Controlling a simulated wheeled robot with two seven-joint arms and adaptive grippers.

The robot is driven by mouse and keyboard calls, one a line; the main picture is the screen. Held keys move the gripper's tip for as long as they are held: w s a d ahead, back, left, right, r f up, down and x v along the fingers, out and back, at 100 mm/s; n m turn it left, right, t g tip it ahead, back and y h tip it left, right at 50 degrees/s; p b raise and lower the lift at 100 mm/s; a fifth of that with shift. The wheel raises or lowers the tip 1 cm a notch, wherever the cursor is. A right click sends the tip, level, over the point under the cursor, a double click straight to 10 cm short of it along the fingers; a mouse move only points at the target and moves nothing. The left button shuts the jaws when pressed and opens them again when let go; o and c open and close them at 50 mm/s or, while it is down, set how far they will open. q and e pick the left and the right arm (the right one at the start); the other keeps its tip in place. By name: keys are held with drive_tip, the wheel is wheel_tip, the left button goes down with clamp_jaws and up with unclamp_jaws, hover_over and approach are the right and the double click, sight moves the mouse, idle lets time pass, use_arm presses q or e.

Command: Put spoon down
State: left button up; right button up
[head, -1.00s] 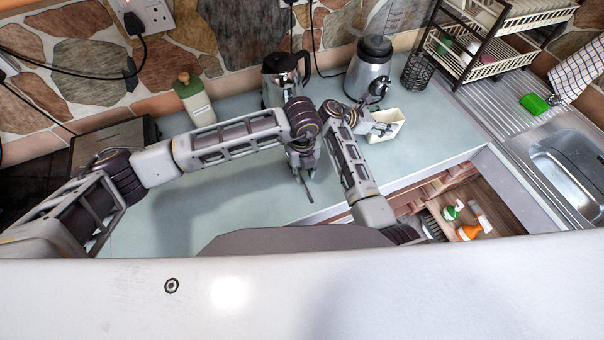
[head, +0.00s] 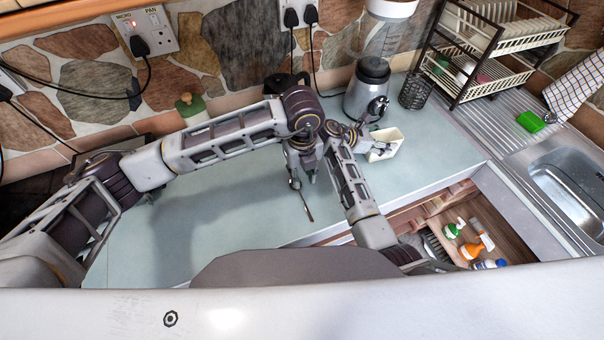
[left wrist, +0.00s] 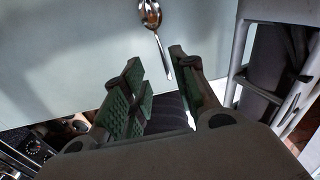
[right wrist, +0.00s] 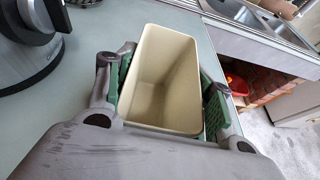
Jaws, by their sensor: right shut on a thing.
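The metal spoon (head: 305,203) is below my left gripper (head: 301,182) in the head view, over the pale counter. In the left wrist view the spoon (left wrist: 153,22) has its bowl away from me and its handle running toward the fingers. My left gripper (left wrist: 160,92) is open, its green-padded fingers apart. The handle end is close to the right-hand finger; I cannot tell whether they touch. My right gripper (right wrist: 165,88) is shut on a cream rectangular container (right wrist: 165,70), with a finger at either side. The container (head: 385,145) looks empty and is on or just above the counter.
A dish rack (head: 480,60) and sink (head: 575,175) are to the right. An open drawer (head: 440,215) with several bottles is in front. The counter left of the spoon (head: 215,215) is clear.

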use_arm(q)
drive_tip(key=o, duration=0.5)
drive_tip(key=shift+w, duration=0.15)
drive_tip(key=shift+o, duration=0.7)
drive_tip(key=shift+w+a, duration=0.2)
drive_tip(key=shift+w, duration=0.05)
drive_tip(key=w+a, duration=0.2)
drive_tip(key=w, duration=0.1)
drive_tip(key=shift+w+f+m, duration=0.15)
drive_tip(key=shift+w+m, duration=0.05)
drive_tip(key=shift+m, duration=0.2)
drive_tip(key=shift+d+f, duration=0.15)
drive_tip(key=shift+f, duration=3.2)
drive_tip(key=shift+w+f, duration=0.1)
drive_tip(key=shift+f, duration=0.05)
